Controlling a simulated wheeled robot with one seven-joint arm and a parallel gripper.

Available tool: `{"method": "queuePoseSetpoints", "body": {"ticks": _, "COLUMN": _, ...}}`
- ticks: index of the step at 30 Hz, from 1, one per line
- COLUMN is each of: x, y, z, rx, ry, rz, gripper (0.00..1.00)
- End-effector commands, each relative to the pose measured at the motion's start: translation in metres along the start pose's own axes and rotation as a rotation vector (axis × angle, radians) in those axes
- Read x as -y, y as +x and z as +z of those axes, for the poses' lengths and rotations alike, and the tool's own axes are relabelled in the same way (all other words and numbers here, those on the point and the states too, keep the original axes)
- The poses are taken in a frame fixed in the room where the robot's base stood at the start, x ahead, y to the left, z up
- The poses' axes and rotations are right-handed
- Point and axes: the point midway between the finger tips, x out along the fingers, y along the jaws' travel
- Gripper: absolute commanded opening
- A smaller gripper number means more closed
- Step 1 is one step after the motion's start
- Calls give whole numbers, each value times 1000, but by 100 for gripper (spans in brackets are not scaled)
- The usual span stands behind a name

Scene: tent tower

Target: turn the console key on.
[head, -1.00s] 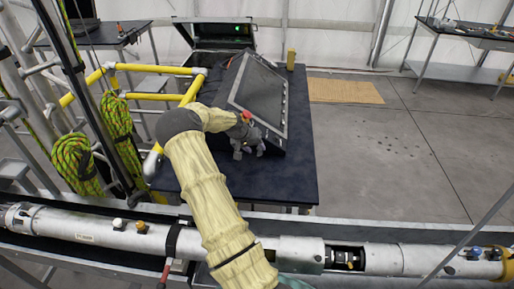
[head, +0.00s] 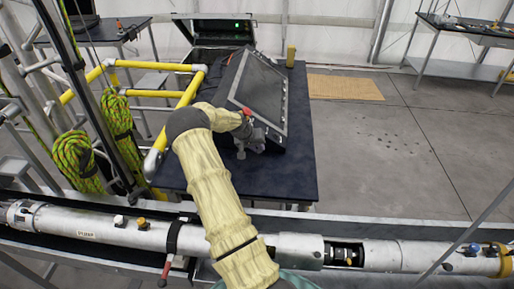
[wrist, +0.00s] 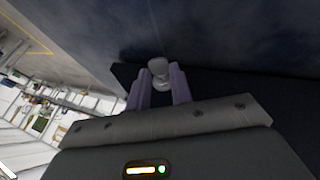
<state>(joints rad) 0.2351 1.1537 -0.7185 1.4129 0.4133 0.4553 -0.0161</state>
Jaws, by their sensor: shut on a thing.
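The console (head: 262,88) is a dark slanted panel in a grey frame on the black table. My gripper (head: 254,146) is at its lower front edge in the head view. The wrist view shows the two purple-grey fingers of my gripper (wrist: 160,88) closed around a small pale grey round-headed piece, the console key (wrist: 158,68). Its head shows between and just beyond the fingertips. The rest of the key is hidden, and its turn position cannot be told. A small red part (head: 247,112) shows next to my wrist.
The black table (head: 285,185) has bare room in front of the console. Yellow rails (head: 185,95) stand at left. A long metal tube (head: 120,232) lies across the front. An open case (head: 222,30) is behind, with a yellow object (head: 291,57) near the back edge.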

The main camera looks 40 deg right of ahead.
Motion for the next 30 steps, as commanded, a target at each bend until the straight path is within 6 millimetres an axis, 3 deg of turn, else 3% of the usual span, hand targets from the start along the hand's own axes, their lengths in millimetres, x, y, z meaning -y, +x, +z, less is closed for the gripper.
{"method": "queuePoseSetpoints", "body": {"ticks": 19, "x": -8, "y": 8, "z": 5, "rx": 9, "ry": 132, "rz": -306, "gripper": 0}}
{"method": "queuePoseSetpoints", "body": {"ticks": 30, "x": -9, "y": 3, "z": 4, "rx": 8, "ry": 142, "rz": -349, "gripper": 0}}
